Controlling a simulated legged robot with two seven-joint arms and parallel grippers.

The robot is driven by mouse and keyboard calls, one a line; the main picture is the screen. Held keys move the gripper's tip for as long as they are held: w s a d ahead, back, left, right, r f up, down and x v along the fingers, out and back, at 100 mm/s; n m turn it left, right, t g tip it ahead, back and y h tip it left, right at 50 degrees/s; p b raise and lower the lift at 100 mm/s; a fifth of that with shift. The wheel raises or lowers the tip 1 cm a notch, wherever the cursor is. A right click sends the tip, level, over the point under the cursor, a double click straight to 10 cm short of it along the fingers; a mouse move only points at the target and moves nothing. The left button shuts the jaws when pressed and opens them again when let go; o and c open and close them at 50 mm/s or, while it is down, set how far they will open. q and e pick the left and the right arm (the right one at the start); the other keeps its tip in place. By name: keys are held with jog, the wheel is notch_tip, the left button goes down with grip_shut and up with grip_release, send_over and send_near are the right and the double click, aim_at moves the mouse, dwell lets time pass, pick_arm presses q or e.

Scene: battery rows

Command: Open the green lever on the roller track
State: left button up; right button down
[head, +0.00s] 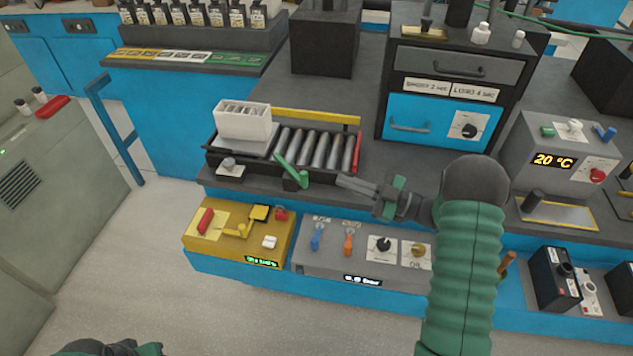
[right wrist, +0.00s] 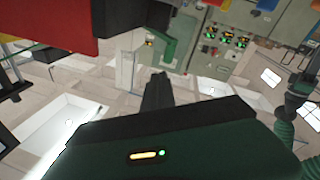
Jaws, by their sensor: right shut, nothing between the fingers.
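The green lever (head: 290,173) stands tilted at the front of the roller track (head: 317,148), its top leaning to the left. My right gripper (head: 350,184) is shut and empty, to the right of the lever and apart from it, its fingers pointing left towards it. In the right wrist view the dark fingers (right wrist: 157,92) are together, and a green piece that looks like the lever (right wrist: 180,42) shows beyond them. A green and black part of my left arm shows at the bottom left of the head view; its jaws are not visible.
A white slotted box (head: 243,122) stands at the left end of the track. A red stop (head: 356,152) is at its right end. Below are a yellow panel (head: 225,245) and a grey panel with knobs (head: 335,262). A cabinet (head: 440,85) stands behind right.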

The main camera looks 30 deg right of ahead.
jog(key=s+a+f+n+t+h+p, duration=0.1)
jog(key=s+a+n+h, duration=0.1)
jog(key=a+n+h, duration=0.25)
jog(key=s+a+n+t+h+p, duration=0.2)
jog(key=s+a+n+h, duration=0.15)
jog(key=a, duration=0.25)
jog(key=w+b, duration=0.5)
jog(key=w, duration=0.5)
jog(key=shift+d+n+y, duration=0.15)
jog(key=shift+n+y, duration=0.15)
jog(key=shift+y, duration=0.1)
jog(key=shift+w+g, duration=0.1)
jog(key=shift+g, duration=0.2)
